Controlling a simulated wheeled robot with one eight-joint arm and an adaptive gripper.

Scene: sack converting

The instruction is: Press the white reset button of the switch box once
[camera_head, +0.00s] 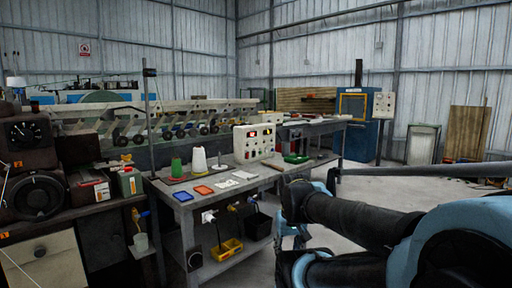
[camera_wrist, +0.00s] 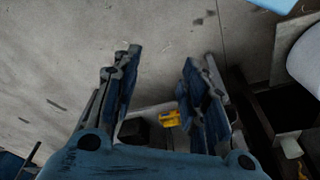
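A second pale panel with buttons (camera_head: 384,105) is beside the blue cabinet at the back right. My gripper (camera_wrist: 162,88) is open and empty in the wrist view, pointing towards the floor. In the head view my arm reaches in from the right, and its end is in front of the bench, apart from the box. The wrist view does not show the box.
The floor at right (camera_head: 345,205) is partly free.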

